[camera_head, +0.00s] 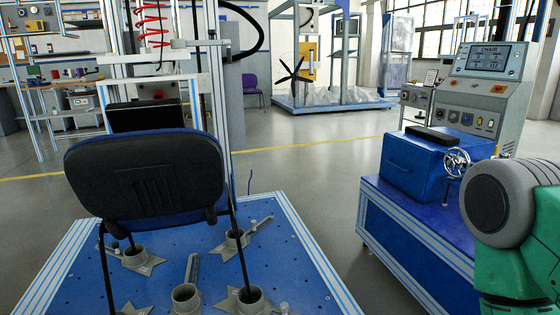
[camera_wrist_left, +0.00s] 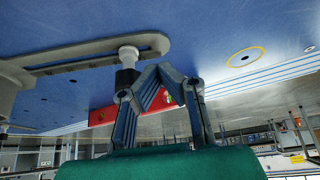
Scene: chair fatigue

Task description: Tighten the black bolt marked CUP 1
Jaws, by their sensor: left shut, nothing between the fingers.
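In the wrist view my left gripper (camera_wrist_left: 158,72) is shut and empty. Its folded fingers are close beside a pale bolt or knob (camera_wrist_left: 128,57) at the end of a grey slotted clamp bar (camera_wrist_left: 95,55); I cannot tell whether they touch. The chair back hides part of the platform. My left gripper and right gripper are outside the head view.
The blue platform (camera_head: 205,268) has striped rails and several clamp bars. Grey floor lies between. A red panel (camera_wrist_left: 103,116) shows behind the fingers.

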